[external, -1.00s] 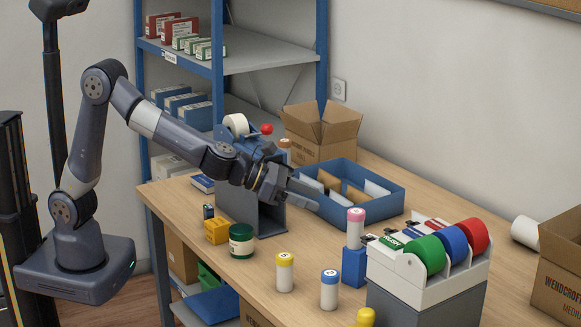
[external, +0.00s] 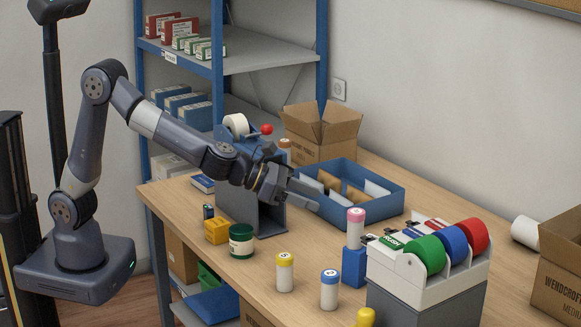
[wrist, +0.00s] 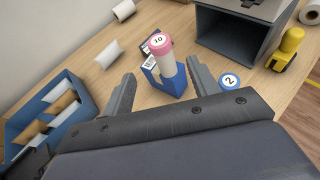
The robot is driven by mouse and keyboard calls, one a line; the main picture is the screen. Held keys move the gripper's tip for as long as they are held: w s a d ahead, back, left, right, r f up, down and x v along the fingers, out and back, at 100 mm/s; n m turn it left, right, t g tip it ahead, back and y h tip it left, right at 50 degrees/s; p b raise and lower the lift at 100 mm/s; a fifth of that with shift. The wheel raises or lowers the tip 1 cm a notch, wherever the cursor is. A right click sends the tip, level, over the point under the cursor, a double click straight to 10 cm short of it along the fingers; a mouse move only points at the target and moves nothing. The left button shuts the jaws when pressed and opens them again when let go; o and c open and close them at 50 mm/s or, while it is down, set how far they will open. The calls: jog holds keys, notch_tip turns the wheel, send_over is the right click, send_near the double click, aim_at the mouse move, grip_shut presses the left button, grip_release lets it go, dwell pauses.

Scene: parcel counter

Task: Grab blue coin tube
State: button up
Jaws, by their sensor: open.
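The blue coin tube (external: 329,289) is white with a blue cap and stands upright on the counter, near the front edge. In the wrist view its blue cap, marked 2, (wrist: 229,81) shows just beyond the right finger, which hides part of its body. My gripper (external: 307,195) is above the counter, to the left of and behind the tube, apart from it. In the wrist view my gripper (wrist: 160,88) has its fingers wide apart with nothing between them at the tips.
A yellow-capped tube (external: 285,272) stands left of the blue one. The label dispenser (external: 405,275) is to the right, a blue tray (external: 375,207) behind. A yellow object (external: 365,317) is at the front.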

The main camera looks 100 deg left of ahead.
jog(key=shift+o, duration=0.4)
jog(key=n+g+y+p, duration=0.1)
jog(key=n+y+p, duration=0.1)
jog(key=n+y, duration=0.15)
send_near(331, 282)
jog(key=a, duration=0.2)
jog(key=p+x, duration=0.1)
jog(key=x, duration=0.4)
jog(key=f+p+x, duration=0.1)
jog(key=p+x, duration=0.1)
jog(key=x, duration=0.3)
jog(key=shift+s+f, duration=0.1)
jog(key=shift+s, duration=0.1)
jog(key=c, duration=1.2)
